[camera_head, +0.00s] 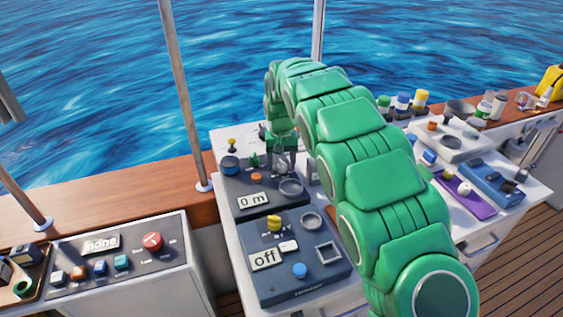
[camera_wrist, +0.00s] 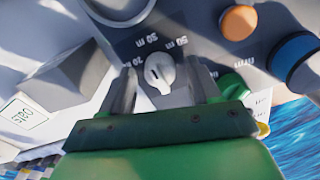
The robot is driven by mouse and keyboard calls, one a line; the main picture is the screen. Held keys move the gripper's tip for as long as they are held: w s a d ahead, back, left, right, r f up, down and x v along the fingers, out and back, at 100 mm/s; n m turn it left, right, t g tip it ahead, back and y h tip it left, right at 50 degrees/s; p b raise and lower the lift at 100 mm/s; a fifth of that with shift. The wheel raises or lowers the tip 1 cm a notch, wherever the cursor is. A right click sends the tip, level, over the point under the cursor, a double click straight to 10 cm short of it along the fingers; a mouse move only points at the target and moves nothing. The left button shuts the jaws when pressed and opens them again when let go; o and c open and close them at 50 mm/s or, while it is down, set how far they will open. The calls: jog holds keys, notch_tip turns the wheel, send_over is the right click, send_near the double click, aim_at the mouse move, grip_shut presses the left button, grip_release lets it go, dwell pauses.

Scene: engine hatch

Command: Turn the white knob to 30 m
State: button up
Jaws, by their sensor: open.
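The white knob (camera_wrist: 160,70) sits on a grey panel face in the wrist view, with small distance labels in metres printed around it. My gripper (camera_wrist: 163,84) is open, with one finger on each side of the knob; I cannot tell whether either finger touches it. In the head view my gripper (camera_head: 281,152) is down at the back of the dark console, and I cannot make out the knob clearly there. The console's display (camera_head: 254,201) reads "0 m".
An orange button (camera_wrist: 239,22) and a blue round knob (camera_wrist: 294,60) are on the same panel, with a green part (camera_wrist: 232,87) close beside the right finger. A second console reading "off" (camera_head: 265,260) stands in front. Trays and jars crowd the right counter.

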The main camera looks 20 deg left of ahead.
aim_at(282, 162)
jog(key=shift+r, duration=3.95)
jog(key=d+r+m, duration=0.1)
jog(key=d+r, duration=0.2)
jog(key=d, duration=0.6)
jog(key=d+r+m, duration=0.1)
jog(key=d+r, duration=0.2)
jog(key=d, duration=0.6)
jog(key=s+d+r+m, duration=0.15)
jog(key=s+d, duration=0.25)
jog(key=d, duration=0.4)
jog(key=s+d+r+m, duration=0.15)
jog(key=s+d, duration=0.25)
jog(key=d, duration=0.4)
jog(key=s+d+m, duration=0.1)
jog(key=s+d, duration=1.2)
jog(key=s, duration=0.4)
jog(key=s+f+g, duration=0.1)
jog(key=s, duration=0.7)
jog(key=s+f, duration=0.2)
jog(key=s, duration=0.6)
jog(key=shift+s+f+g, duration=0.25)
jog(key=shift+f+g, duration=0.05)
jog(key=shift+g, duration=0.1)
